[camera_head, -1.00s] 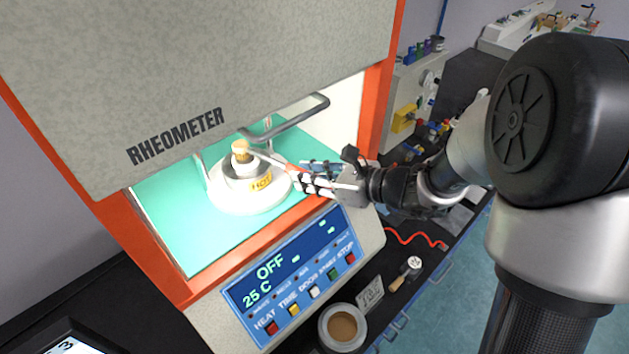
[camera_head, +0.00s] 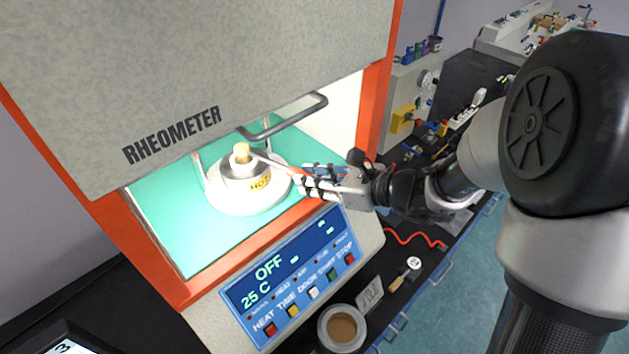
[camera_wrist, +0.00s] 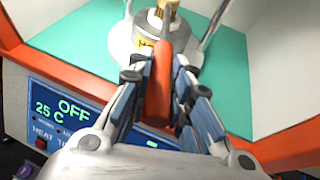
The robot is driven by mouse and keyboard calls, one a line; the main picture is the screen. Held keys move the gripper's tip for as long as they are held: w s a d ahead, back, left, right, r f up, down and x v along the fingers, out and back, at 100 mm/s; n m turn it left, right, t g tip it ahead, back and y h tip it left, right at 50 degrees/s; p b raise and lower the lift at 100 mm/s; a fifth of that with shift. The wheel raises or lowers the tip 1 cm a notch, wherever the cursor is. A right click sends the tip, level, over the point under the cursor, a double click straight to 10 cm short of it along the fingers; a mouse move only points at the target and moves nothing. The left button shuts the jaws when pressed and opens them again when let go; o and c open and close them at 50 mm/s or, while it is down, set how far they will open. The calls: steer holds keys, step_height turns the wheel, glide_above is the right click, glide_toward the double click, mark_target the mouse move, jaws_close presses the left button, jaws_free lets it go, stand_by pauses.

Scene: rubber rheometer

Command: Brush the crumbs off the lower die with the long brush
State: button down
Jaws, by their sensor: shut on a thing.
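My gripper (camera_head: 308,181) is shut on the long brush, just outside the open chamber. The brush's reddish-orange handle (camera_wrist: 158,88) lies between the fingers in the wrist view. Its thin shaft (camera_head: 272,163) reaches into the chamber. The pale yellow bristle head (camera_head: 243,150) is over the top of the lower die (camera_head: 243,171), a metal cylinder with a yellow HOT label on a white round base. I cannot tell whether the bristles touch the die. Crumbs cannot be made out.
The rheometer (camera_head: 250,70) has a raised door with a grey bar handle (camera_head: 290,117) above the brush. Thin posts stand beside the die. The orange frame edges the opening. A cup (camera_head: 342,328) and a small brush (camera_head: 404,274) are on the bench below.

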steer(key=shift+w+a, duration=0.65)
steer(key=shift+a, duration=0.15)
steer(key=shift+s+d+f+b, duration=0.1)
steer(key=shift+s+d+b, duration=0.3)
steer(key=shift+s+d, duration=0.7)
steer(key=shift+w+d, duration=0.45)
steer(key=shift+w, duration=0.15)
steer(key=shift+b, duration=0.35)
stand_by(1.0)
steer(key=shift+r, duration=0.25)
